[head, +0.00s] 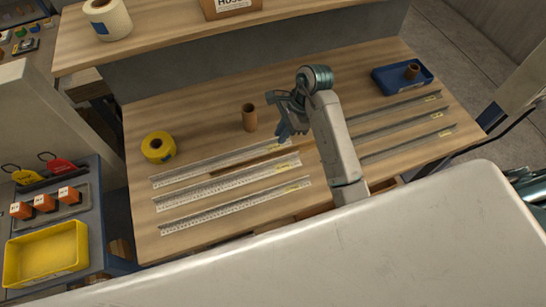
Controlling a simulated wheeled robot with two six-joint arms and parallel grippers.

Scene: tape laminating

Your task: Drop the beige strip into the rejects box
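A thin brown-tan strip (252,162), which may be the beige strip, lies on the wooden bench between two silver rulers; its right end is near my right gripper. My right gripper (283,128) is above the bench, fingers pointing down, just right of a brown cardboard core. I cannot tell whether it is open or shut, and no strip shows in it. A yellow box (45,254) stands empty on the blue side cart at lower left. A blue tray (388,80) holds a brown core at the back right. I cannot read which one is for rejects. My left gripper is not in view.
Silver rulers (225,187) lie on the left and right of the bench. A yellow tape roll (158,147) and the upright cardboard core (249,117) stand at its back left. Orange blocks (43,203) sit on the side cart. A raised shelf (165,40) runs behind.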

